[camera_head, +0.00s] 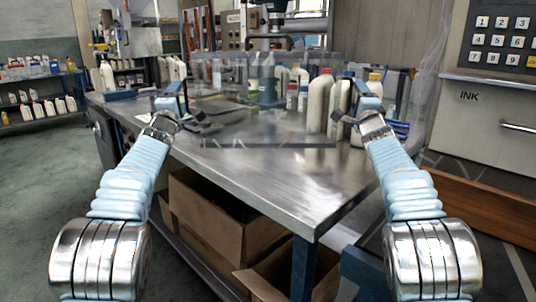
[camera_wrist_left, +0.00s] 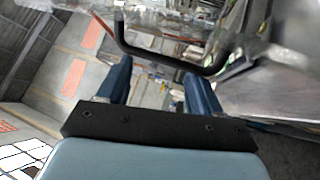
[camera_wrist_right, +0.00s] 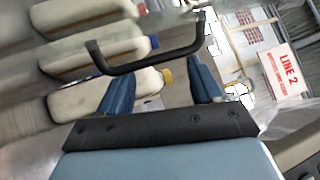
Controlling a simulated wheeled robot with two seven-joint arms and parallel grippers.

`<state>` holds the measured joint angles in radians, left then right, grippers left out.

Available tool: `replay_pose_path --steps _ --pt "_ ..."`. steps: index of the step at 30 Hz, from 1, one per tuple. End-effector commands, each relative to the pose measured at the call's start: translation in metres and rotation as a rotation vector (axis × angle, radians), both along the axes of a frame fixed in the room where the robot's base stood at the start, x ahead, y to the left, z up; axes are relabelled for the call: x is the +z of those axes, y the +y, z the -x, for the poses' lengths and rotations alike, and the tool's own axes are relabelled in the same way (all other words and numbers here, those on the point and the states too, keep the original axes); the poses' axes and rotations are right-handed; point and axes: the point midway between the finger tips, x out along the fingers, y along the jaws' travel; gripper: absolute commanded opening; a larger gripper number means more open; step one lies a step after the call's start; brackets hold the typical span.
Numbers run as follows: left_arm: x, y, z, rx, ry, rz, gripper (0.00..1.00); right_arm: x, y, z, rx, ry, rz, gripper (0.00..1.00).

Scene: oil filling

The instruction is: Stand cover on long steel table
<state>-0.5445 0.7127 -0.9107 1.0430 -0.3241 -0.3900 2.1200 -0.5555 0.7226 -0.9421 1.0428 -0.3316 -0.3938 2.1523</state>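The cover seems to be a clear panel, hard to make out, upright above the steel table (camera_head: 270,180). A thin dark strip (camera_head: 268,146) looks like its lower edge; I cannot tell if it touches the table. A black handle shows at each side, by my left gripper (camera_head: 183,98) and my right gripper (camera_head: 362,103). In the left wrist view the handle (camera_wrist_left: 165,59) lies just past my spread fingers (camera_wrist_left: 158,75). In the right wrist view the other handle (camera_wrist_right: 150,62) lies just past spread fingers (camera_wrist_right: 162,72). Both grippers are open.
Several bottles, one white with a red cap (camera_head: 319,103), stand at the table's right back. A dark flat item (camera_head: 225,110) lies at the left. Cardboard boxes (camera_head: 220,225) sit below. A grey ink machine (camera_head: 490,120) stands right. The table's front is clear.

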Motion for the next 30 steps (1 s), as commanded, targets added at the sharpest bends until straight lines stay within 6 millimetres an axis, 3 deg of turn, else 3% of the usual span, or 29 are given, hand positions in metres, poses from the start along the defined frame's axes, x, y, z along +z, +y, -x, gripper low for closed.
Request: replay_pose_path --steps 1,11,30 --pt "0.002 -0.014 0.000 -0.024 -0.008 0.003 0.64 0.002 0.014 0.000 0.025 -0.008 -0.002 0.64" --pt "-0.002 -0.014 -0.001 -0.024 -0.006 0.002 0.64 -0.002 0.014 -0.001 0.025 -0.006 -0.003 0.64" --pt "-0.037 -0.014 -0.001 -0.023 -0.006 0.002 0.64 -0.037 0.014 -0.001 0.024 -0.007 -0.002 0.64"
